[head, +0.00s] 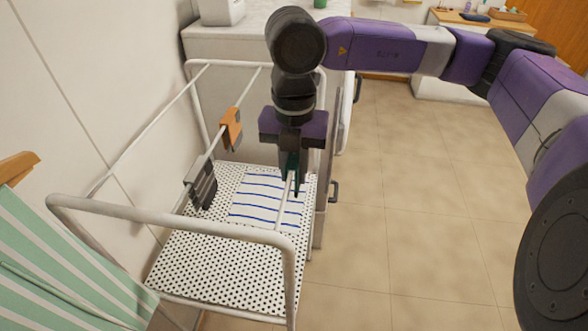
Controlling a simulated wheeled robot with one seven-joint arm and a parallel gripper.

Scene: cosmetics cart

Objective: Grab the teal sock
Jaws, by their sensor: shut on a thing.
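The teal sock (295,185) shows as a narrow dark-teal strip at the right-hand white rail of the cart (178,214). My gripper (290,172) points down over that rail and is shut on the sock. The gripper hides much of the sock, and I cannot tell whether it still touches the rail.
An orange cloth (231,130) and a dark grey striped cloth (203,184) hang on the left inner rail. A blue-striped white cloth (262,197) lies on the dotted lower shelf (225,268). A green-striped deck chair (60,275) stands front left. Open tiled floor (420,210) lies right.

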